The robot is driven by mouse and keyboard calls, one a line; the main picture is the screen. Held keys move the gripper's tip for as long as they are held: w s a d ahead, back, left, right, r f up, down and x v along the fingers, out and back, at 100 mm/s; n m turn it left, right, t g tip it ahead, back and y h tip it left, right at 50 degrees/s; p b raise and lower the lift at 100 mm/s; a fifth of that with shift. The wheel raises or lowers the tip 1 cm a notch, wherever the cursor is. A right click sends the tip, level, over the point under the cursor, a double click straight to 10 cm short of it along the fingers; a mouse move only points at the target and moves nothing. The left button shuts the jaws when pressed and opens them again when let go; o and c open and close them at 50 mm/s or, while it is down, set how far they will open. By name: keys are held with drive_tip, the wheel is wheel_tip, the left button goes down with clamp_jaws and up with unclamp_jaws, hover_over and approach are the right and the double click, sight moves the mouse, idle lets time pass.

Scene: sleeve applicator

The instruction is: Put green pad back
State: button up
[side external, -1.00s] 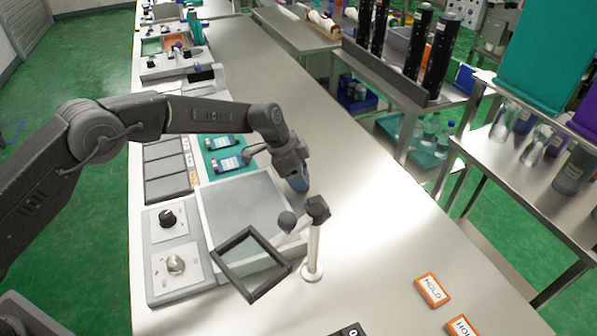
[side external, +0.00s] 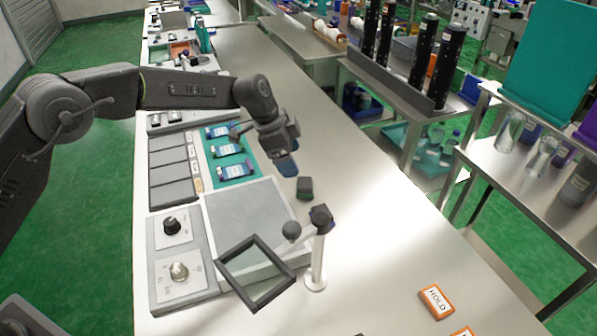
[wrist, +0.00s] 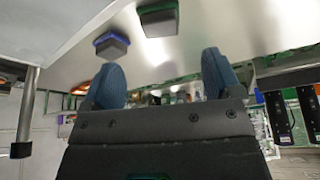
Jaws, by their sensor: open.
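A small dark block with a greenish edge, which looks like the green pad (side external: 304,188), lies on the bare bench just right of the grey plate. It shows in the wrist view as a dark block with a green rim (wrist: 158,18). My gripper (side external: 287,166) is just beyond it in the side view, tilted down, apart from it. In the wrist view my two blue fingertips (wrist: 163,82) are spread with nothing between them. A second dark block with a blue rim (wrist: 110,45) lies beside the green-rimmed one in the wrist view.
A black-framed magnifier (side external: 254,272) on a white post (side external: 317,262) stands in front of the pad. The grey plate (side external: 245,215) and a green tray (side external: 247,157) with several blue-labelled items are to the left. Bench to the right is clear, except orange HOLD tags (side external: 436,301).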

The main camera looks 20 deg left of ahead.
drive_tip(key=shift+v, duration=1.85)
drive_tip(key=shift+r, duration=0.1)
drive_tip(key=s+a+r+n+t+y, duration=0.1)
drive_tip(key=s+a+r+n, duration=0.2)
drive_tip(key=s+a+r, duration=0.35)
drive_tip(key=s+a+r+n+t+y, duration=0.1)
drive_tip(key=s+a+r+n, duration=0.2)
drive_tip(key=s+r, duration=0.55)
drive_tip(key=s+a+f+n+t+y, duration=0.1)
drive_tip(key=s+a+n, duration=0.2)
drive_tip(key=s, duration=0.8)
drive_tip(key=s+a+f+n+y, duration=0.1)
drive_tip(key=s+a+n, duration=0.3)
drive_tip(key=s, duration=0.7)
drive_tip(key=shift+a+f+n+t, duration=0.3)
drive_tip(key=shift+a+f+t, duration=0.15)
drive_tip(key=shift+f, duration=0.2)
